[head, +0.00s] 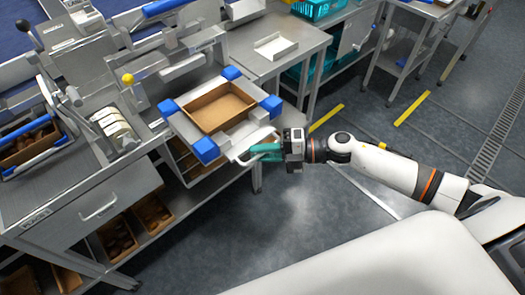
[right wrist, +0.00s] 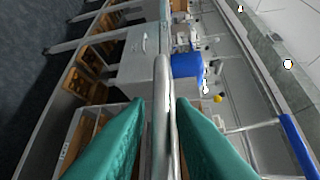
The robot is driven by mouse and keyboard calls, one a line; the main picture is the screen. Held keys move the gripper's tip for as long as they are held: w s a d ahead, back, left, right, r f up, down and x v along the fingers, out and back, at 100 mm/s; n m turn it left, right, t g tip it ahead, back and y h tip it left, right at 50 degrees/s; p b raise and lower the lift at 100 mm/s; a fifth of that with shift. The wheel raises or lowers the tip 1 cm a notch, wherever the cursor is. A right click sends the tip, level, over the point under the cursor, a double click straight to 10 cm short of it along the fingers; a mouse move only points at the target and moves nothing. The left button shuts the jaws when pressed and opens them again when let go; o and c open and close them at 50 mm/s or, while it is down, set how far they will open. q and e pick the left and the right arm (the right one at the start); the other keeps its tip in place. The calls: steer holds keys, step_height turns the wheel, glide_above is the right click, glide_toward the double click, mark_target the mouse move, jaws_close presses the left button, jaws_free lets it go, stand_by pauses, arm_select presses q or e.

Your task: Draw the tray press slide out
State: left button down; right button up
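The tray press slide (head: 240,134) is a pale grey plate with blue corner blocks, at the centre of the head view. A brown tray (head: 219,106) sits on it. Its pale handle (head: 238,156) sticks out at the front right corner; a pale bar, likely this handle (right wrist: 162,110), runs upright in the right wrist view. My right gripper (head: 262,158) has teal fingers on either side of the bar. The fingers (right wrist: 159,100) are apart, with a thin gap visible at the left finger; contact at the right one is unclear. My left gripper is out of view.
A steel bench with a drawer (head: 85,205) and lower shelves of brown trays stands at left. A side table (head: 270,62) holding a white tray (head: 276,46) stands behind. Open grey floor (head: 300,215) with yellow strips lies at right.

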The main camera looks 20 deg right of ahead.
steer(key=shift+o, duration=0.6)
steer(key=shift+w, duration=0.1)
steer(key=shift+d, duration=0.25)
steer(key=b+v, duration=0.1)
steer(key=v, duration=1)
steer(key=shift+s+d+b, duration=0.15)
steer(key=shift+s+b, duration=0.15)
steer(key=shift+b, duration=0.1)
steer(key=shift+r, duration=0.15)
